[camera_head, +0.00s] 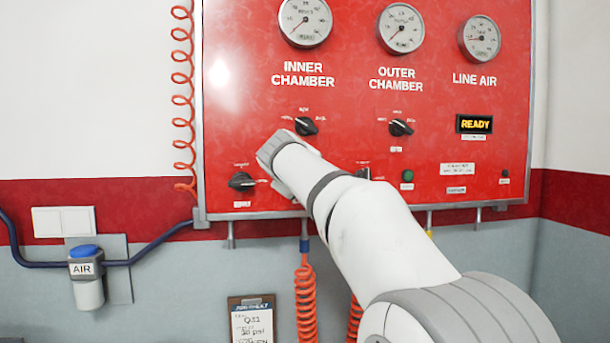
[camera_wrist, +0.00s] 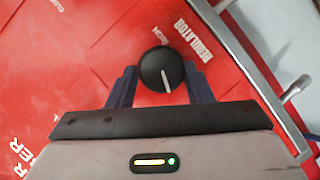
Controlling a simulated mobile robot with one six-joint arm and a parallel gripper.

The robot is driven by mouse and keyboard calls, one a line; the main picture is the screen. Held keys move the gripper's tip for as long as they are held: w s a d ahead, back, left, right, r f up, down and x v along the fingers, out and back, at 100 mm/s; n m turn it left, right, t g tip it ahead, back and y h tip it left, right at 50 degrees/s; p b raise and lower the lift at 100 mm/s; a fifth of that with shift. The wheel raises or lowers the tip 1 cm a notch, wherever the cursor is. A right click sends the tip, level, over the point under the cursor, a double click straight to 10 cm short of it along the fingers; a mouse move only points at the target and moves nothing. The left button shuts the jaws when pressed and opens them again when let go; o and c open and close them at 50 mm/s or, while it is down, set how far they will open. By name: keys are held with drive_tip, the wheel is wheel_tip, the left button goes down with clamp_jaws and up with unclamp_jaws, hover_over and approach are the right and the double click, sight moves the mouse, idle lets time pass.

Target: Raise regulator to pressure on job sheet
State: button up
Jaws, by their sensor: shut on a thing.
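The regulator knob (camera_wrist: 162,70) is black and round with a white pointer line, next to the REGULATOR lettering on the red panel. In the wrist view my gripper (camera_wrist: 155,88) has a dark finger on each side of it and is shut on it. In the head view my gripper (camera_head: 284,181) is in front of the panel's lower left part. The job sheet (camera_head: 252,322) is on a clipboard below the panel. It reads Q31 and a psi figure too blurred to trust. The line air gauge (camera_head: 481,38) is at upper right, its reading unclear.
A lit READY display (camera_head: 475,124) is at right. Orange coiled hoses hang nearby.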

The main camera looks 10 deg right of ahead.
drive_tip(key=m, duration=0.1)
drive_tip(key=y+p, duration=0.1)
drive_tip(key=m+g, duration=0.1)
drive_tip(key=shift+d+f+m+y, duration=0.25)
drive_tip(key=shift+m+y, duration=0.05)
drive_tip(key=shift+y, duration=0.1)
drive_tip(key=shift+c, duration=0.3)
drive_tip(key=shift+d+r+m+y, duration=0.1)
drive_tip(key=shift+d+m+y, duration=0.1)
drive_tip(key=shift+m+y, duration=1.2)
drive_tip(key=shift+d+m+y, duration=0.15)
drive_tip(key=shift+m+y, duration=1.05)
drive_tip(key=shift+m, duration=0.3)
drive_tip(key=shift+r+y, duration=0.1)
drive_tip(key=shift+y, duration=0.2)
drive_tip(key=o, duration=0.9)
drive_tip(key=shift+c, duration=0.2)
drive_tip(key=shift+o, duration=0.5)
drive_tip(key=shift+w, duration=0.1)
